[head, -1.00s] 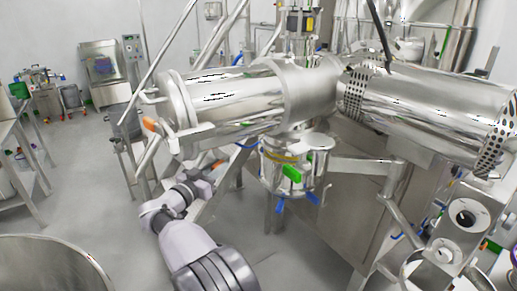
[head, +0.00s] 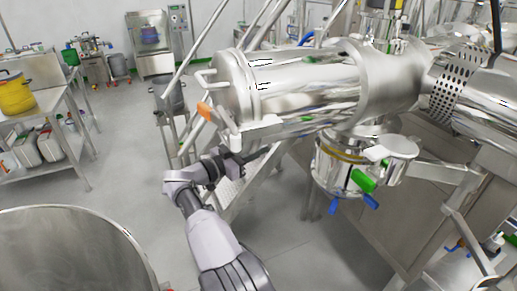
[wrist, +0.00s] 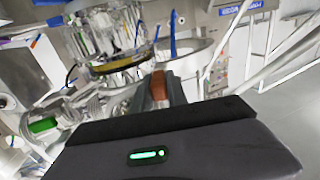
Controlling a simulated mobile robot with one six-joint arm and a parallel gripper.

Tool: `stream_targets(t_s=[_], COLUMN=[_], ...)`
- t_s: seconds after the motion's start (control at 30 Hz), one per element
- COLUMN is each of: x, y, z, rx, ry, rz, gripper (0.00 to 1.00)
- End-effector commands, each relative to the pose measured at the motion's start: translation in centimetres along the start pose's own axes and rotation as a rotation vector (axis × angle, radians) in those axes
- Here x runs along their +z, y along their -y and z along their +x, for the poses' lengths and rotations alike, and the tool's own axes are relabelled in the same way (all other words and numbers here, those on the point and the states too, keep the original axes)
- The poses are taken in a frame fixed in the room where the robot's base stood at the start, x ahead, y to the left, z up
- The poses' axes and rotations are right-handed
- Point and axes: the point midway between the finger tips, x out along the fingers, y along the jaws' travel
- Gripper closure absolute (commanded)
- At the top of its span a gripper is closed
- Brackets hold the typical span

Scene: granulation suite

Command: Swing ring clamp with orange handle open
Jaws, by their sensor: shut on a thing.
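My gripper (head: 245,157) is at the lower front of the big steel cylinder (head: 305,88), just below it. In the wrist view, an orange-brown handle (wrist: 160,85) shows at the jaws of my gripper (wrist: 168,90), which are shut on it. The rest of this handle and the clamp it belongs to are hidden by my gripper. A ring band (head: 258,85) runs around the cylinder near that end.
A large steel vessel (head: 125,240) stands at lower left. A shelf table (head: 45,110) is at far left. Open floor lies between.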

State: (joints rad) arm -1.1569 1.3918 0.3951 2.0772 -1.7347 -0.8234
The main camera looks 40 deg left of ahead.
Motion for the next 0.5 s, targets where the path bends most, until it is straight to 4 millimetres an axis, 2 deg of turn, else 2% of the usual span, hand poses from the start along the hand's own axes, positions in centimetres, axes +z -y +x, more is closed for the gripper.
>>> stream_targets(t_s=[0.03,0.07,0.17,0.5], x=[-0.74,-0.76,-0.64,-0.33], y=[0.05,0.06,0.06,0.08], z=[0.03,0.03,0.02,-0.31], rx=[-0.002,-0.002,-0.002,-0.002], ry=[-0.008,-0.009,-0.007,-0.003], rz=[0.008,0.009,0.008,0.004], gripper=[1.00,0.79,0.60,0.60])
